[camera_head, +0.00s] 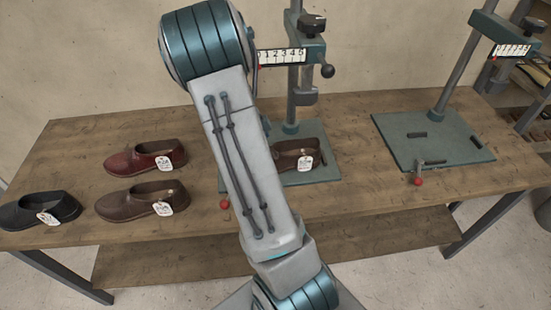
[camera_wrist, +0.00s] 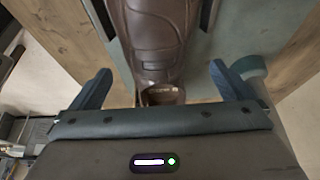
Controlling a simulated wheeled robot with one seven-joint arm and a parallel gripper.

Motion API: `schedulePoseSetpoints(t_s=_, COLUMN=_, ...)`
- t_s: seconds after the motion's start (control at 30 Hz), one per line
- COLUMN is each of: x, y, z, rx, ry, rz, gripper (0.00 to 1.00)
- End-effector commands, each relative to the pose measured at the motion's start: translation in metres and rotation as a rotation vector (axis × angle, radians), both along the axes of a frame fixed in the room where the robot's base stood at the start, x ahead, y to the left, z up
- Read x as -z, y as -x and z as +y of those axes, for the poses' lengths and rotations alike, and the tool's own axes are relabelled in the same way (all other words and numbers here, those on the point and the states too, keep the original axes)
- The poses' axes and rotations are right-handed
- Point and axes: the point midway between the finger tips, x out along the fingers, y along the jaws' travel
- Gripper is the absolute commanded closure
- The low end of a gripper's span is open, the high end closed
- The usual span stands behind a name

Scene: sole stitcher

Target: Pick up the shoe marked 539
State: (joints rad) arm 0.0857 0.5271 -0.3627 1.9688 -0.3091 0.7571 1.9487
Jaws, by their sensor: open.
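Several shoes show in the head view, each with a white tag whose digits are too small to read. A brown shoe (camera_head: 297,155) sits on the base plate of the middle stitcher. At the left of the table are a dark red shoe (camera_head: 145,158), a brown shoe (camera_head: 140,200) and a black shoe (camera_head: 38,210). In the wrist view my gripper (camera_wrist: 160,85) is open, with a brown shoe (camera_wrist: 155,35) lengthwise in the gap between its fingers. I cannot tell whether a finger touches it. My gripper is hidden in the head view; my arm crosses the middle.
The middle stitcher's column (camera_head: 294,85) rises behind the brown shoe, with a numbered scale (camera_head: 283,56). A second stitcher plate (camera_head: 435,142) at right is bare. Red-knobbed levers (camera_head: 418,180) stick out at the plate fronts. The wooden table (camera_head: 345,195) is clear between the plates.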

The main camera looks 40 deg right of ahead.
Motion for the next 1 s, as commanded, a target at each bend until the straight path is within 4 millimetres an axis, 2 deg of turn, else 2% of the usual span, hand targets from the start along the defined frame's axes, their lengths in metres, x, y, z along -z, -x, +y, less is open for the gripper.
schedulePoseSetpoints(t_s=0.27, x=0.020, y=0.007, z=-0.007, rx=-0.001, ry=-0.002, rz=0.003, gripper=0.00)
schedulePoseSetpoints(t_s=0.53, x=0.054, y=0.018, z=-0.018, rx=-0.001, ry=-0.002, rz=0.001, gripper=0.00)
schedulePoseSetpoints(t_s=0.83, x=0.060, y=0.018, z=-0.020, rx=-0.001, ry=-0.001, rz=-0.002, gripper=0.00)
schedulePoseSetpoints(t_s=0.87, x=0.060, y=0.018, z=-0.020, rx=-0.001, ry=-0.001, rz=-0.002, gripper=0.03)
schedulePoseSetpoints(t_s=1.0, x=0.060, y=0.018, z=-0.020, rx=-0.001, ry=-0.001, rz=-0.002, gripper=0.42)
